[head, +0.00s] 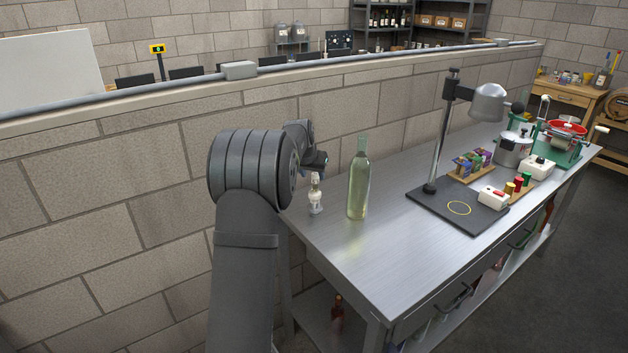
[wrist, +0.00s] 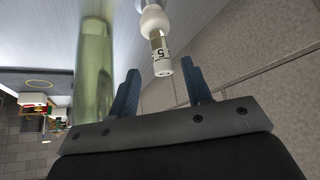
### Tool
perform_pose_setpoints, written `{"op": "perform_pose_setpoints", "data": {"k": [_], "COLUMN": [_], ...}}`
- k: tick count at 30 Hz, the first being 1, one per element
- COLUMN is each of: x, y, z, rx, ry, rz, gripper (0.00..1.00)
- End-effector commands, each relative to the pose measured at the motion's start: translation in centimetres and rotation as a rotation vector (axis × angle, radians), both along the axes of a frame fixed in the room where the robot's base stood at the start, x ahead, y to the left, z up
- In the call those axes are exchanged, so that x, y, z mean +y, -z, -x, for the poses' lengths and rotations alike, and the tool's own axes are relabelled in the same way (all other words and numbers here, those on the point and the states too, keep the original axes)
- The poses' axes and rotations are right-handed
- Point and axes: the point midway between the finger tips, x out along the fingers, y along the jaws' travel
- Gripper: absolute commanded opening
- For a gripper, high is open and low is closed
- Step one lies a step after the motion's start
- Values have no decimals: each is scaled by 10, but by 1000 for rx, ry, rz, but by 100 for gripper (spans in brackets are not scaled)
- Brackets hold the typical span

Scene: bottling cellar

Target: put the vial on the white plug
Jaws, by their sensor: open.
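The vial (head: 315,182) is a small slim clear tube with a white end, upright near the left end of the steel bench. In the wrist view the vial (wrist: 158,44) shows a label with a "5". It appears to stand on a white rounded piece, which looks like the white plug (wrist: 154,20); this also shows in the head view (head: 316,207). How the two are joined I cannot tell. My gripper (wrist: 160,66) is open, its blue fingers on either side of the vial's free end, with nothing clamped. In the head view my gripper (head: 318,161) is just above the vial.
A tall green bottle (head: 358,182) stands close to the right of the vial and beside one finger in the wrist view (wrist: 94,70). A block wall (head: 150,180) runs behind the bench. A lamp stand (head: 437,140) and racks are farther right. The bench front is clear.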

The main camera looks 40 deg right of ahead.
Motion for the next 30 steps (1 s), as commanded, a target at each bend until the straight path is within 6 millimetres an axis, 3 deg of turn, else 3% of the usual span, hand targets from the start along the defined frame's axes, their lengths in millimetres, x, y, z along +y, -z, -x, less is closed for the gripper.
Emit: {"op": "perform_pose_setpoints", "data": {"k": [6, 12, 24, 30], "x": [17, 25, 27, 21], "y": [-35, -50, -52, -40], "z": [13, 20, 21, 16], "rx": [-2, 0, 1, 1], "ry": [-1, 0, 0, 0], "rz": [1, 0, -1, -2], "gripper": [45, 45, 45, 45]}}
